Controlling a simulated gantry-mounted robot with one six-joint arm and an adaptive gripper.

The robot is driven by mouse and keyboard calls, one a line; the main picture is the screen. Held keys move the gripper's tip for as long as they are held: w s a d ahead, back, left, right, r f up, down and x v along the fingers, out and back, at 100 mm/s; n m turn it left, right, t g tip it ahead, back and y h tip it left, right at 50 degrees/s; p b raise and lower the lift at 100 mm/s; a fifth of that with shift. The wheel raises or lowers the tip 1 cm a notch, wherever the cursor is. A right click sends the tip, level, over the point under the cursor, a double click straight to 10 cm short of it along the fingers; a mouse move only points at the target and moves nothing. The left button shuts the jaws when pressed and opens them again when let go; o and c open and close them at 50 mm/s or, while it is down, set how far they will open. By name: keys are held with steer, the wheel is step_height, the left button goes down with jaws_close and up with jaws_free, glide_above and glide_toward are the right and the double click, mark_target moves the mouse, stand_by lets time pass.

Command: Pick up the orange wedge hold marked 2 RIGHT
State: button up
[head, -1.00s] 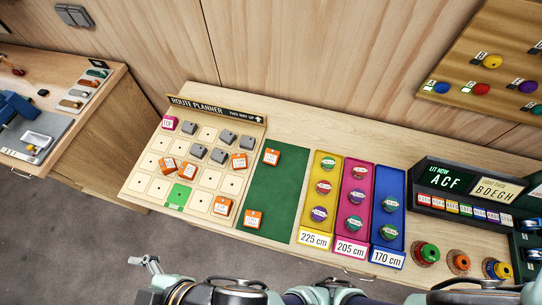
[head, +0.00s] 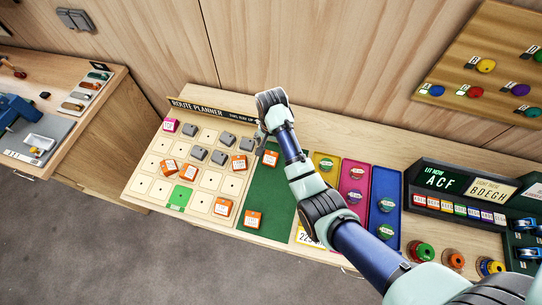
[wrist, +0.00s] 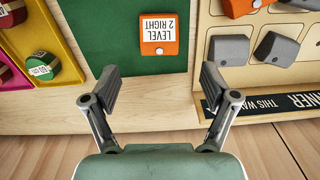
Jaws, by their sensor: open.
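In the head view this hold (head: 270,158) sits at the top of the mat, right by my gripper (head: 263,138). In the wrist view my gripper (wrist: 160,82) is open and empty. The hold appears ahead of the fingertips, between their lines and clear of both fingers.
The route planner board (head: 158,187) with grey and orange wedges stands left of the mat. Another orange wedge (head: 252,219) lies on the mat's front. Yellow, pink and blue trays (head: 376,247) with round holds stand right, partly behind my arm. The mat's middle is clear.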

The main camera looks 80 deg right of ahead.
mark_target(272, 153)
steer(key=shift+s+f, duration=0.15)
steer(key=shift+s, duration=0.2)
steer(key=shift+w+f+b, duration=0.1)
steer(key=shift+f+b, duration=0.2)
steer(key=shift+f, duration=1.05)
steer(key=f, duration=0.1)
steer(key=f+b, duration=0.1)
steer(key=f, duration=0.3)
steer(key=shift+w+d, duration=0.1)
steer(key=shift+d, duration=0.3)
steer(key=c, duration=1.3)
